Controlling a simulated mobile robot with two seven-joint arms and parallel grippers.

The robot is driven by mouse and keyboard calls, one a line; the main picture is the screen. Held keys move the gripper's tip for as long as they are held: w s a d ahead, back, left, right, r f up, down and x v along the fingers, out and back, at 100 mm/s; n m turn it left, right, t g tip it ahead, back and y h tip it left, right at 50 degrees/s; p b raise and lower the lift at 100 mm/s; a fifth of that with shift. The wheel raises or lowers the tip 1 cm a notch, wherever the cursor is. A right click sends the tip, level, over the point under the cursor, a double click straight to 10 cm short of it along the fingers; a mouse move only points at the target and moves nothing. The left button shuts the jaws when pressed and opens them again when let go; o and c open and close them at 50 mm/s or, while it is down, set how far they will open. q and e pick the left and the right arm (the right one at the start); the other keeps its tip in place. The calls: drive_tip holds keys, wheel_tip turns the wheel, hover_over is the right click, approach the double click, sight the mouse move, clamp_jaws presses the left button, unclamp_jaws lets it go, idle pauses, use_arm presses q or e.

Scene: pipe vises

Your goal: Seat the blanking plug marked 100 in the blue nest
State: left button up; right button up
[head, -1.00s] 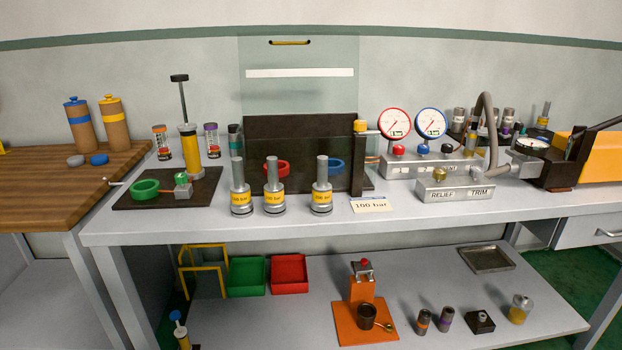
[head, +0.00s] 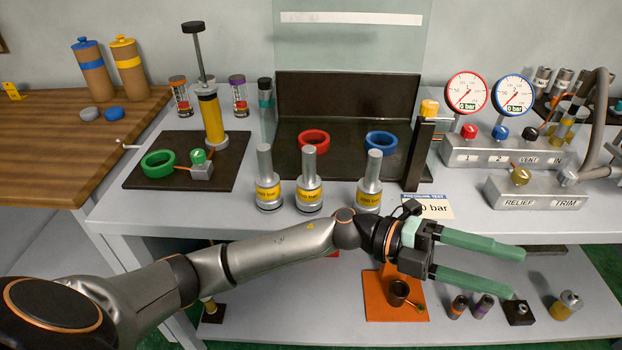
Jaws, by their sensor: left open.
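Three silver blanking plugs with upright stems and yellow bands stand on the bench in the head view: a left plug (head: 268,195), a middle plug (head: 309,194) and a right plug (head: 369,194). Their band numbers are too small for me to read surely. The blue nest (head: 381,142) is a ring at the right in a dark tray, behind the right plug; its opening looks empty. My left gripper (head: 518,273) is open and empty, in front of the bench edge, right of the plugs, with its fingers pointing right. My right gripper is out of view.
A red ring (head: 313,140) sits left of the blue nest. A dark post with a yellow top (head: 429,108) stands right of the tray. A card (head: 430,206) lies partly behind my left wrist. A gauge manifold (head: 483,151) is at right, a hand pump (head: 211,118) at left.

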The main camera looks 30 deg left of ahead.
use_arm(q)
drive_tip(key=m+g+y, duration=0.3)
drive_tip(key=m, duration=0.1)
drive_tip(key=t+y+p, duration=0.3)
drive_tip(key=y+p, duration=0.2)
drive_tip(key=y, duration=1.2)
approach(310, 163)
drive_tip(key=shift+w+d+r, duration=0.15)
drive_tip(key=shift+w+r, duration=0.3)
drive_tip(key=shift+w, duration=0.2)
drive_tip(key=shift+a, duration=0.35)
wheel_tip(310, 163, down, 7)
drive_tip(key=shift+r, duration=0.1)
wheel_tip(310, 163, down, 5)
drive_tip(key=shift+w+a+f, duration=0.1)
